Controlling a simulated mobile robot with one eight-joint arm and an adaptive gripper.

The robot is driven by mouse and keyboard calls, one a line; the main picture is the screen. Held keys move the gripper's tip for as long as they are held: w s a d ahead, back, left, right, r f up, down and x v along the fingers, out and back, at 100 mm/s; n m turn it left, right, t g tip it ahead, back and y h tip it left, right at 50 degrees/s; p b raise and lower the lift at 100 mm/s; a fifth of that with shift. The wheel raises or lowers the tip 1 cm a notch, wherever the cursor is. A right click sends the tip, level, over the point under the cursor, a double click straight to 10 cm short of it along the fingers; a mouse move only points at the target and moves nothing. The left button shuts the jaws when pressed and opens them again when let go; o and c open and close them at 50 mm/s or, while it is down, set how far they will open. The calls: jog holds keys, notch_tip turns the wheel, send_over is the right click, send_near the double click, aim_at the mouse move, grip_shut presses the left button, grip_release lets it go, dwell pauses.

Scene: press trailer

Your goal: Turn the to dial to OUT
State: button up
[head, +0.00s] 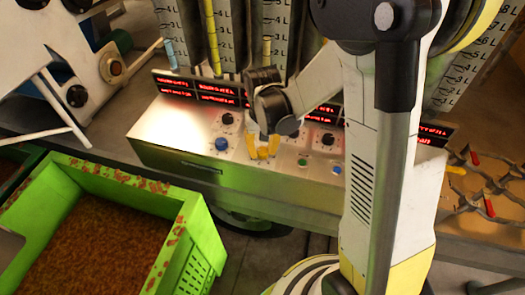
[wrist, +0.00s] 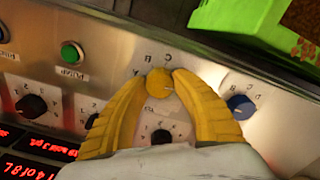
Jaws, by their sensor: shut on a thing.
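A metal control panel (head: 182,122) carries several dials and buttons under red displays. My gripper (head: 262,150) is over its front middle, with yellow fingers pointing down at the panel face. In the wrist view, the fingers of my gripper (wrist: 158,88) are closed around a yellow round dial (wrist: 158,83), one on each side. Small letters, among them B and C, stand around this dial. Its pointer is hard to make out, and I cannot read a name or an OUT mark.
A blue dial (wrist: 240,107) and a black dial (wrist: 161,137) are close to the fingers. A green button (wrist: 72,52) and another black dial (wrist: 33,106) are at the left. A green crate (head: 195,240) stands in front of the panel.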

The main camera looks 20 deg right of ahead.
aim_at(263, 151)
jog(key=shift+m, duration=0.7)
jog(key=o, duration=1.2)
jog(key=shift+o, duration=0.2)
notch_tip(263, 151, up, 12)
